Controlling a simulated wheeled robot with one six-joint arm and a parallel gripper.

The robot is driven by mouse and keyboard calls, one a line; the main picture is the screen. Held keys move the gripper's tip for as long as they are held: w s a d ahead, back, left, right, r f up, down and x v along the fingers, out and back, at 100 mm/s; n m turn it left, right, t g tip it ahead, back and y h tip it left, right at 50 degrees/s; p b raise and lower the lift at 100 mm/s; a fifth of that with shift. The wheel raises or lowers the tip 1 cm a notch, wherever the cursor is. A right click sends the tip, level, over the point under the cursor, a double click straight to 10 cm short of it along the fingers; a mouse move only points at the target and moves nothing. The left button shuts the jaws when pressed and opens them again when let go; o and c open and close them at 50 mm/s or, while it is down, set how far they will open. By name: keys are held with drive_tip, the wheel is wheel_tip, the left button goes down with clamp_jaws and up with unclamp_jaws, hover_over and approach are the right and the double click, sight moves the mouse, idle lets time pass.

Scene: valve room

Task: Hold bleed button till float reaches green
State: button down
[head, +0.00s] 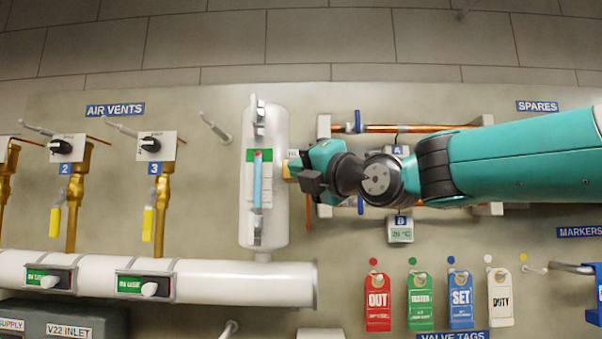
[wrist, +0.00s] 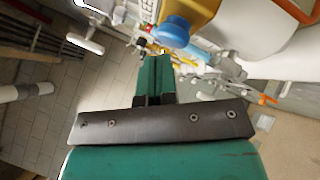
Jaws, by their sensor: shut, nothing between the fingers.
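In the head view a white upright vessel (head: 276,205) carries a sight tube (head: 257,190) with a blue column. A small red float (head: 258,153) shows at the top of the column, level with the green band (head: 250,156). A yellow brass-coloured part (head: 291,170) sticks out at the vessel's right side. My gripper (head: 300,170) is right beside it; I cannot tell whether they touch. The wrist view shows my gripper (wrist: 155,62) with its green fingers together and empty. A blue rounded knob (wrist: 174,30) is near the fingertips there. I cannot clearly make out the bleed button.
Copper pipes (head: 380,128) with blue handles (head: 358,121) run behind my arm. Valve tags (head: 419,300) hang below it. Air vent valves (head: 155,150) stand at the left, above a white horizontal pipe (head: 215,280). The wall panel between the vents and the vessel is mostly clear.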

drive_tip(key=shift+s, duration=0.4)
drive_tip(key=shift+s+a+b, duration=0.1)
drive_tip(key=shift+s+b, duration=2)
drive_tip(key=shift+s, duration=0.4)
